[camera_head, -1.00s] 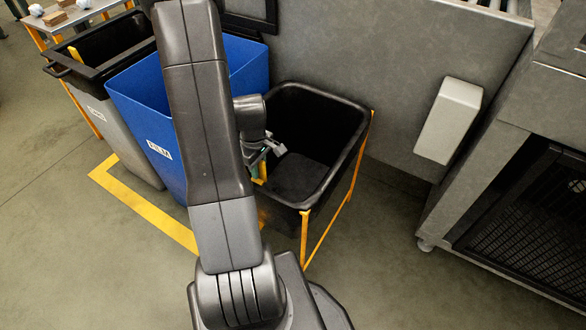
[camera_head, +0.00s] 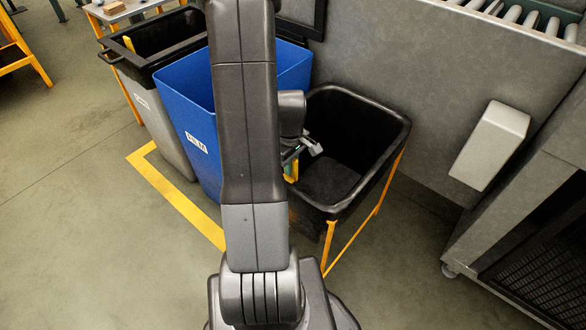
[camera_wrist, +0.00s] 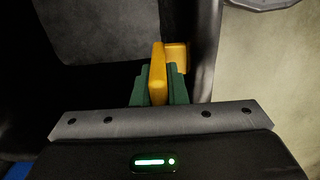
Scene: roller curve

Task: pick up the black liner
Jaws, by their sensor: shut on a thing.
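The black liner (camera_head: 355,125) is an open, square tub with rounded corners, right of the blue bin in the head view. Its near left side is partly hidden by my arm. In the wrist view its dark rim (camera_wrist: 203,45) runs up the right of centre. My gripper (camera_head: 303,150) is at the liner's left side. In the wrist view my gripper (camera_wrist: 158,88) has its green fingers shut on a yellow tab (camera_wrist: 158,70) beside the rim. Whether the liner's base is off its support is hidden.
Orange frame posts (camera_head: 328,245) stand under the liner. A blue bin (camera_head: 190,110) is close on its left, with a grey bin (camera_head: 160,125) beyond. A grey panel with a pale box (camera_head: 490,145) stands behind right. Floor in front is open.

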